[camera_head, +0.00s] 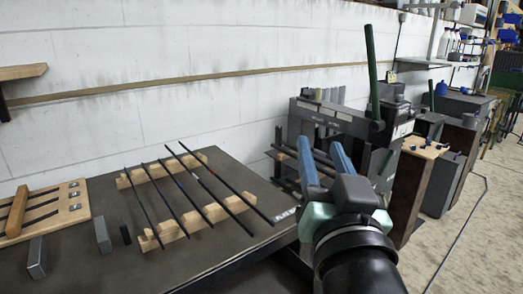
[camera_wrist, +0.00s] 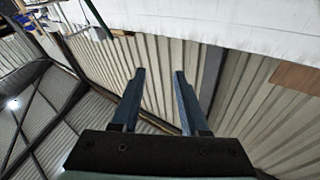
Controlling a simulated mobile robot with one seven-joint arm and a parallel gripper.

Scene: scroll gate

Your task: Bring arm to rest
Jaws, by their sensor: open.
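My gripper (camera_head: 322,158) is raised in the head view, in front of the dark machine, with its two blue fingers apart and nothing between them. The wrist view shows the same open fingers (camera_wrist: 157,88) pointing up toward the wall and roof, with an empty gap between them. My dark forearm fills the lower middle of the head view and hides part of the bench edge and machine.
A dark workbench (camera_head: 95,268) stands at left, with several thin rods (camera_head: 185,200) across wooden racks, a wooden board (camera_head: 68,209) and small grey blocks. A machine with a green lever (camera_head: 371,70) stands behind my gripper.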

